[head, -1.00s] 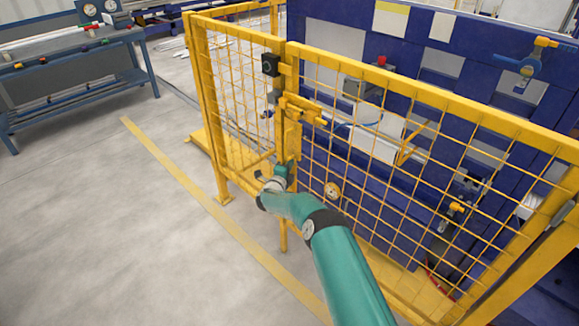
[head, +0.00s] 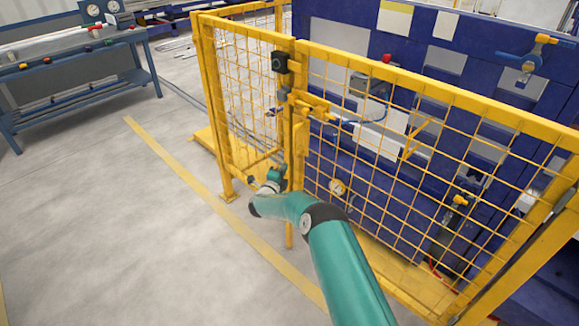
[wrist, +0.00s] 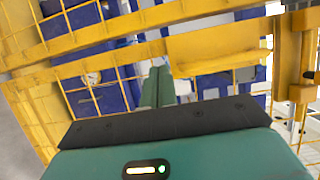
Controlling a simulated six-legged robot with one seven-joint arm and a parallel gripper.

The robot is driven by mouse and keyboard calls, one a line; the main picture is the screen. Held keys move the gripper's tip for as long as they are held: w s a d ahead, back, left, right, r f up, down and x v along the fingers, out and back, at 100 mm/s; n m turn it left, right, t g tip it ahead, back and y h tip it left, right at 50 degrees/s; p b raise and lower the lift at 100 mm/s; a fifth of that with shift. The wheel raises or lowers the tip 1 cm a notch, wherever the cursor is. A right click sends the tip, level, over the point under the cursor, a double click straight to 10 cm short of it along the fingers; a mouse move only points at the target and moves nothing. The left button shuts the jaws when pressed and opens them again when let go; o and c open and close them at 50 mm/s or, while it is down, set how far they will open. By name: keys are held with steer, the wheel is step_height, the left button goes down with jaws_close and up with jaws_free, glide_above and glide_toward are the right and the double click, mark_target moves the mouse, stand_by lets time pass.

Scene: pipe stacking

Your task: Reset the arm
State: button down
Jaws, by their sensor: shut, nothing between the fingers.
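My gripper shows in the wrist view (wrist: 157,88) as two slim green fingers lying side by side. It is shut and empty. The fingers point at the yellow mesh fence (wrist: 130,48), and a yellow plate (wrist: 218,48) is just right of them. In the head view my green arm reaches forward from the bottom right. Its end is low in front of the fence post (head: 298,140), below the yellow latch (head: 310,101). The fingertips are too small to make out there. I cannot tell whether they touch the fence.
Blue machinery (head: 340,45) stands behind the fence. A blue bench (head: 80,85) with gauges and knobs is at the far left. A yellow line (head: 190,190) crosses the grey floor. The floor (head: 95,220) left of the fence is clear.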

steer(key=s+a, duration=0.4)
steer(key=w+a+r+n+t+y, duration=0.15)
steer(key=r+n+y, duration=0.25)
steer(key=r, duration=0.6)
steer(key=a+r+n+g+y, duration=0.1)
steer(key=a+r+n+y, duration=0.25)
steer(key=r, duration=0.65)
steer(key=s+d+r+n+g+y, duration=0.2)
steer(key=s+r+n+y, duration=0.1)
steer(key=s+r+n, duration=0.75)
steer(key=s+d+r+n+g, duration=0.1)
steer(key=s+d+r+g, duration=0.2)
steer(key=s, duration=0.4)
steer(key=s+d+r+n+h, duration=0.1)
steer(key=s+d+r, duration=0.1)
steer(key=s+d, duration=0.3)
steer(key=s+d+r+n+g, duration=0.1)
steer(key=s+d+r+g, duration=0.15)
steer(key=s, duration=0.55)
steer(key=s+d+f+g, duration=0.1)
steer(key=s+d, duration=0.2)
steer(key=s, duration=0.5)
steer(key=s+d+f+n+g+h, duration=0.1)
steer(key=s+d, duration=0.3)
steer(key=s, duration=0.4)
steer(key=s+d+f+g+h, duration=0.1)
steer(key=s+d+f, duration=0.2)
steer(key=s, duration=0.5)
steer(key=shift+d+n+g, duration=0.3)
steer(key=shift+n, duration=0.1)
